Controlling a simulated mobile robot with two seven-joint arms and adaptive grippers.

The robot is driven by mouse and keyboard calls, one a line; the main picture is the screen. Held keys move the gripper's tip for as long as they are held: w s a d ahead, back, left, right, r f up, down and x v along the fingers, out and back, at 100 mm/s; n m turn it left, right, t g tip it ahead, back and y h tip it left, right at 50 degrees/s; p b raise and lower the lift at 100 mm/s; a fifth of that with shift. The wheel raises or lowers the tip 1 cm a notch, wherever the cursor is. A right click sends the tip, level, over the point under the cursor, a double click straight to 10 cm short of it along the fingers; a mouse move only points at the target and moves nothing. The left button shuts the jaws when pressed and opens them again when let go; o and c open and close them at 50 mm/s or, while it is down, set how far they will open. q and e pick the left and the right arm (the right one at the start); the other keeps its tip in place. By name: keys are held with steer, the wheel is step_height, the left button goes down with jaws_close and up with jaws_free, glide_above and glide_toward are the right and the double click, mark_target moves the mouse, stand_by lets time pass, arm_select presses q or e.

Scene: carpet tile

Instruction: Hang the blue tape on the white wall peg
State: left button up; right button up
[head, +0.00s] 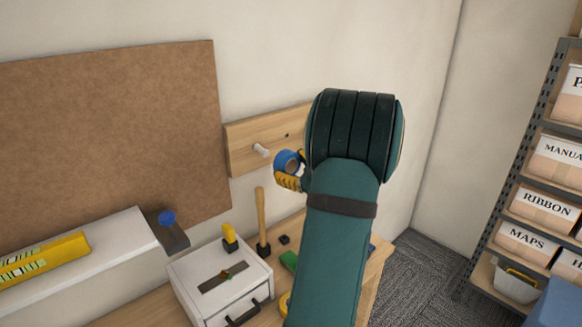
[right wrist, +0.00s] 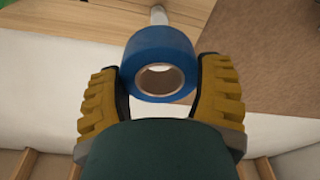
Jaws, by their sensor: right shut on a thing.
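The blue tape (head: 288,162) is a roll with a brown core, and my right gripper (head: 290,177) is shut on it beside the wooden wall board. In the right wrist view the tape (right wrist: 158,65) sits between the two yellow ridged fingers of the gripper (right wrist: 160,88), its hole facing the camera. The white wall peg (head: 261,150) sticks out of the board just left of the tape. My left gripper is not in view.
The wooden board (head: 240,137) is on the wall right of a brown panel (head: 120,130). Below are a white box (head: 215,285) with a dark handle, a wooden-handled mallet (head: 262,215) and a white ledge (head: 90,255). A shelf of labelled bins (head: 540,205) stands at right.

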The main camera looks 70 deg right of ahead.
mark_target(267, 156)
steer(key=shift+f+x, duration=0.2)
steer(key=shift+x, duration=1.3)
steer(key=shift+f+x, duration=0.25)
steer(key=shift+x, duration=1.25)
steer(key=shift+d+f+b+x, duration=0.1)
steer(key=shift+f+b+x, duration=0.1)
steer(key=shift+x, duration=0.8)
steer(key=shift+d+f+b+x, duration=0.15)
steer(key=shift+b+x, duration=0.1)
steer(key=shift+x, duration=0.7)
steer(key=shift+d+f+b+x, duration=0.1)
steer(key=shift+b+x, duration=0.1)
steer(key=shift+x, duration=0.8)
steer(key=shift+s, duration=0.1)
steer(key=shift+f+b, duration=0.5)
steer(key=shift+b, duration=0.05)
steer(key=o, duration=1.2)
steer(key=shift+s, duration=0.1)
steer(key=v, duration=1.2)
